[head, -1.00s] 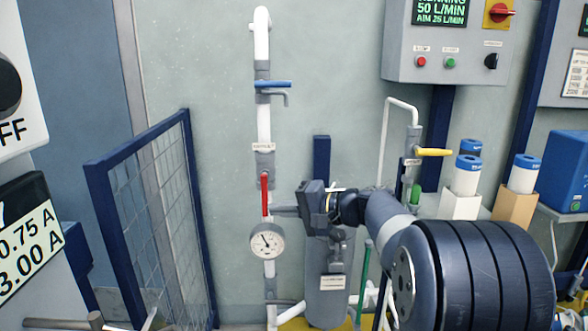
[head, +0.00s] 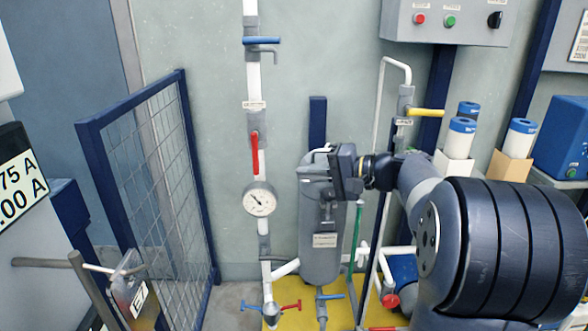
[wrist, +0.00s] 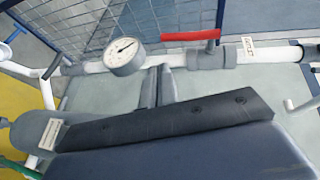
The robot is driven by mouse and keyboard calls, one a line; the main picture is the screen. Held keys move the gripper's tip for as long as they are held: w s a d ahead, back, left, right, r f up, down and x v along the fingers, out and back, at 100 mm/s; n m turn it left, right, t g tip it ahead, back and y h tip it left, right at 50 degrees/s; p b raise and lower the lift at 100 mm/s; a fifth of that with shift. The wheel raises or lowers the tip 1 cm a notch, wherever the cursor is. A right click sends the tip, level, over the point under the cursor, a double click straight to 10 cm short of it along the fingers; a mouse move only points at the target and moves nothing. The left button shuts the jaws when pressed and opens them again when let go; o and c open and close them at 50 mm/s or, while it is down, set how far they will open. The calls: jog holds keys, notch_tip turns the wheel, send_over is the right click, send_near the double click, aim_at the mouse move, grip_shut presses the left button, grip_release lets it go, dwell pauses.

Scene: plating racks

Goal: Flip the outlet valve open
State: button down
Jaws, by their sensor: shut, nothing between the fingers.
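The valve with the red lever (head: 255,153) is on the white vertical pipe, under a small tag (head: 254,105) too small to read surely. The lever lies along the pipe. In the wrist view the red lever (wrist: 190,36) runs parallel to the pipe above the grey valve body. A round gauge (head: 259,199) sits just below the valve; it also shows in the wrist view (wrist: 125,56). My gripper (wrist: 156,86) is shut and empty, its fingers pointing at the pipe between gauge and valve, apart from the lever. In the head view my gripper (head: 316,172) is right of the pipe.
A grey cylinder housing (head: 321,250) stands close below my gripper. A blue-lever valve (head: 262,40) is higher on the pipe. A yellow-lever valve (head: 426,112) is at right. A mesh guard (head: 165,190) stands at left. Red and blue handles are low over a yellow base (head: 345,312).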

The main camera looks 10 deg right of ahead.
jog(key=v, duration=0.3)
jog(key=f+v, duration=0.1)
jog(key=v, duration=0.1)
jog(key=shift+d, duration=0.2)
